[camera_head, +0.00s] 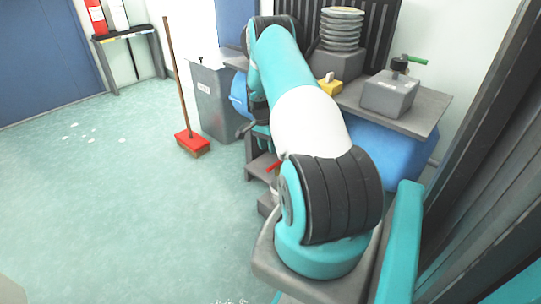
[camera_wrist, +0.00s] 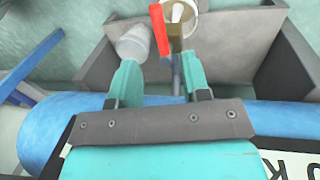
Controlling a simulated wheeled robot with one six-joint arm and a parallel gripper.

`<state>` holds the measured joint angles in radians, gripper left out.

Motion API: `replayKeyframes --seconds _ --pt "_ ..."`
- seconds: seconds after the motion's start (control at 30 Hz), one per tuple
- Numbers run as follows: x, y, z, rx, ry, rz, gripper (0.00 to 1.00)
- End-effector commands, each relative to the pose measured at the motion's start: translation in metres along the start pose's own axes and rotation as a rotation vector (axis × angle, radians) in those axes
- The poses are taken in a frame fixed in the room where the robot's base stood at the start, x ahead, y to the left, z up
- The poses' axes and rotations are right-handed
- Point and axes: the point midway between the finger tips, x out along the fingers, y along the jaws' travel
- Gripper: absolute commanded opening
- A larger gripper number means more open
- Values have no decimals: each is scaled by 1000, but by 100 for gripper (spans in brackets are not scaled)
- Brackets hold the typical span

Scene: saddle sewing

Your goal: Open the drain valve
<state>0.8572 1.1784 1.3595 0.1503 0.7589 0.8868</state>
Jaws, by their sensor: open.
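The drain valve shows in the wrist view as a red lever (camera_wrist: 160,30) beside a brass-coloured body (camera_wrist: 177,44), with a grey pipe below it. My gripper (camera_wrist: 158,72) is open, its two teal fingers apart and pointing at the valve. The lever's lower end is near the gap between the fingertips, and nothing appears held. Contact cannot be told. In the head view a small red part (camera_head: 273,167), likely the lever, shows low beside my arm. My gripper is mostly hidden there.
A blue tank (camera_wrist: 60,125) lies under the gripper. A white cylinder (camera_wrist: 135,43) stands left of the valve, and a cream-rimmed container (camera_wrist: 196,20) lies behind it. Grey panels (camera_wrist: 105,62) flank them.

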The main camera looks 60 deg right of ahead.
Motion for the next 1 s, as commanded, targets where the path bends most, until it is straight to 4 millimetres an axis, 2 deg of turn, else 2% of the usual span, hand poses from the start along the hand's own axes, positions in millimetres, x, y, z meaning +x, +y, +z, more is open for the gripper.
replayKeyframes --seconds 0.03,0.2,0.4,0.6,1.0 --pt "-19 0 0 0 1 -2 43" --pt "-58 0 0 0 2 -2 43" --pt "-87 0 0 1 1 -1 43" --pt "-95 0 0 1 0 1 43" --pt "-95 0 0 1 0 1 43"
